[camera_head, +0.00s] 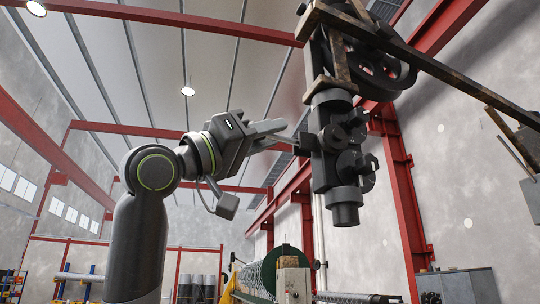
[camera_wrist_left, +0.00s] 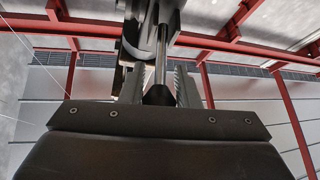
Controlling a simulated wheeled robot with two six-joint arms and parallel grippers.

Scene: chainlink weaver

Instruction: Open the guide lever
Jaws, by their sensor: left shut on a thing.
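The guide lever (camera_wrist_left: 161,52) shows in the left wrist view as a thin metal rod with a dark, wider end between my fingers. My left gripper (camera_wrist_left: 159,88) is shut on that dark end, one ridged finger on each side. In the head view, my left gripper (camera_head: 274,133) reaches up from the left to the side of the dark guide unit (camera_head: 335,150). The lever is mostly hidden there behind the fingers. My right gripper is not in view.
A rusty frame and dark wheel (camera_head: 370,68) stand above the guide unit. Below is a machine with a green disc (camera_head: 268,270) and a long spiral shaft (camera_head: 355,298). A grey cabinet (camera_head: 460,288) stands at lower right.

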